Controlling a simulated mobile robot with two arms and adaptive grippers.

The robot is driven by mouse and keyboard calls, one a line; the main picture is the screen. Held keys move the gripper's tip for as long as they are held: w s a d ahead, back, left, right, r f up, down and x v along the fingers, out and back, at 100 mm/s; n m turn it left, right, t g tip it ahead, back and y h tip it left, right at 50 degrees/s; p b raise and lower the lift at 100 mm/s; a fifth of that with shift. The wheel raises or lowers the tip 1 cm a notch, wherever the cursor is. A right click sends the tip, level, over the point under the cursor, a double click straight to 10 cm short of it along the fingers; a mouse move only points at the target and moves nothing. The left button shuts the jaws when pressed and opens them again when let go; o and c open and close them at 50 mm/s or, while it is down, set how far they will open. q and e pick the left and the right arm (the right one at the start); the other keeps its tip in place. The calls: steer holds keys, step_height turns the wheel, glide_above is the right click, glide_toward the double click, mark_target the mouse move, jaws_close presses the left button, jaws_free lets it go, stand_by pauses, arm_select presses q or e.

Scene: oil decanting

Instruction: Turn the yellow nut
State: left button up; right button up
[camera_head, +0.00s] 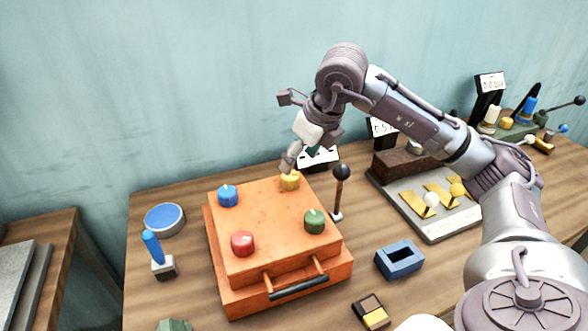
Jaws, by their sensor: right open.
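The yellow nut (290,181) sits on the far right corner of the top of an orange box (266,219). A blue nut (228,195), a red nut (242,243) and a green nut (314,221) sit on the box's other corners. My right gripper (290,166) reaches in from the right and is just above and behind the yellow nut, partly overlapping it in the picture. It is open; whether a finger touches the nut cannot be told. My left gripper is not in view.
A black-knobbed lever (340,188) stands close to the box's right side. A blue holder (399,259), a blue-handled tool (155,250) and a round blue dish (165,219) are nearby. A grey tray (437,232) with yellow parts lies to the right. The wall is behind.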

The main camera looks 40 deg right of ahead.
steer(key=v, duration=0.5)
steer(key=shift+s+r, duration=0.1)
steer(key=shift+r, duration=0.25)
